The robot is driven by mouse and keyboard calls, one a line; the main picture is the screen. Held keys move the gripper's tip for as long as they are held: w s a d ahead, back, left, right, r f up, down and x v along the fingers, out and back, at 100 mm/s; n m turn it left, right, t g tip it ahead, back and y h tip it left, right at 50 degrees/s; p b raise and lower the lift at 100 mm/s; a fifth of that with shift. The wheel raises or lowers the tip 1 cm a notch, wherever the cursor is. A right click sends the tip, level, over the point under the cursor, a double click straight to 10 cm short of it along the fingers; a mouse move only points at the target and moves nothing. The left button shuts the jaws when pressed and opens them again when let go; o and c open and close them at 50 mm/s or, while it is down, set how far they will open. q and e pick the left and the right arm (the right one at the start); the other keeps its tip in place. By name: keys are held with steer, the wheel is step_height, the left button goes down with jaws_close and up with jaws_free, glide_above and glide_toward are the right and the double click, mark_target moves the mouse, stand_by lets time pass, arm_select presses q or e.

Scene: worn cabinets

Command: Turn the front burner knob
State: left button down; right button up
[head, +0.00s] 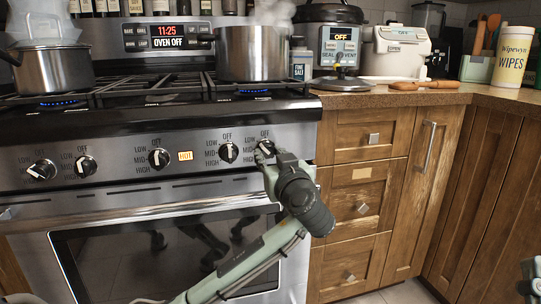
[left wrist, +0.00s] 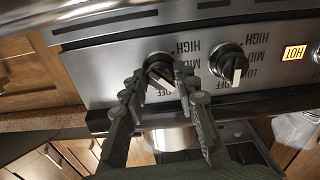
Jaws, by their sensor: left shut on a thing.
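The stove's front panel (head: 200,174) carries a row of black-and-silver burner knobs. My left gripper (head: 266,155) is at the rightmost knob (head: 264,147), and its fingers hide part of that knob. In the left wrist view, where the lettering is upside down, the left gripper (left wrist: 161,82) has its two fingers on either side of this knob (left wrist: 160,67), closed on it. The neighbouring knob (head: 228,152) is free of the gripper; it also shows in the left wrist view (left wrist: 230,65).
A steaming pot (head: 253,54) stands on the right burner and a lidded pot (head: 52,66) on the left, with blue flames below. The oven handle (head: 140,213) runs below the knobs. Wooden drawers (head: 362,172) stand to the right. A lit HOT sign (head: 185,156) is on the panel.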

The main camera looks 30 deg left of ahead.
arm_select(q)
steer(key=shift+m, duration=0.3)
steer(key=m+p, duration=0.2)
steer(key=p, duration=0.1)
steer(key=shift+r+m, duration=0.1)
steer(key=shift+m, duration=0.3)
steer(key=shift+s+m+p, duration=0.1)
steer(key=shift+m+p, duration=0.8)
steer(key=shift+m, duration=0.1)
arm_select(e)
steer(key=w+d+f+g+h, duration=0.1)
steer(key=w+f+g+h, duration=0.1)
steer(key=f+g, duration=0.4)
steer(key=w+d+f+g+h, duration=0.2)
steer(key=f+g, duration=0.1)
steer(key=f, duration=0.6)
arm_select(q)
steer(key=shift+m+p, duration=0.75)
steer(key=shift+m, duration=0.15)
steer(key=shift+m+p, duration=0.6)
steer(key=shift+m, duration=0.1)
arm_select(e)
steer(key=s+d+f+m+g+h, duration=0.1)
steer(key=s+d+f+g+h, duration=0.4)
steer(key=s+d+f+g, duration=0.3)
steer(key=shift+s+d+f, duration=0.2)
steer(key=shift+d+f, duration=0.95)
steer(key=shift+f, duration=0.85)
